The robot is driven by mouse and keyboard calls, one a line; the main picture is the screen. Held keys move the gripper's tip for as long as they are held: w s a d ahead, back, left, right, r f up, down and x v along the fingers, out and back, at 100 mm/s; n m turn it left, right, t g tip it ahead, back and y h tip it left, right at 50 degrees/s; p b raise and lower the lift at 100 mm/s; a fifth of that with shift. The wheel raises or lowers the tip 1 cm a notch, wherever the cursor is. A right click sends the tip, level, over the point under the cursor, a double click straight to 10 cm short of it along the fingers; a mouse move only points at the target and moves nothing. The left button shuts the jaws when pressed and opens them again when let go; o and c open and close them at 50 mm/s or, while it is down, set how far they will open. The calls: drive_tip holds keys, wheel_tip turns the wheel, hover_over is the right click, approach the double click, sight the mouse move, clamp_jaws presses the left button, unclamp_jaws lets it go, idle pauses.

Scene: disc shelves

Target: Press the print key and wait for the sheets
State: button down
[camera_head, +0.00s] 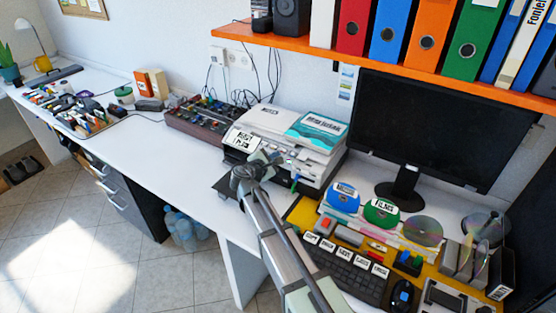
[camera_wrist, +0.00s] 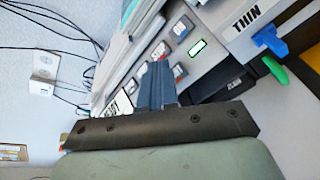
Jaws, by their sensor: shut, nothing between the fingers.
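The white printer (camera_head: 322,153) stands on the desk left of the monitor. My gripper (camera_head: 278,158) is at the printer's front, over its control panel. In the wrist view its two fingers (camera_wrist: 158,68) are shut together and empty, pointing at a row of small grey keys (camera_wrist: 181,28) with coloured marks. A small green-edged display (camera_wrist: 197,48) sits beside the keys. I cannot tell which key is the print key, as the legends are too small and the fingers hide part of the panel. Whether the fingertips touch a key is unclear. No fresh sheet shows.
A teal-and-white printed pack (camera_head: 317,127) lies on the printer. Orange shelf (camera_head: 400,65) with binders hangs above. A box of cables (camera_head: 205,118) stands left.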

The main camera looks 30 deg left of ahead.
drive_tip(key=shift+w+f, duration=0.1)
drive_tip(key=shift+w+f, duration=0.1)
drive_tip(key=shift+f, duration=0.15)
drive_tip(key=shift+w+f, duration=0.2)
drive_tip(key=shift+f, duration=0.15)
idle(0.9)
drive_tip(key=shift+r, duration=0.1)
drive_tip(key=shift+s+r, duration=0.4)
drive_tip(key=shift+r, duration=0.25)
idle(0.3)
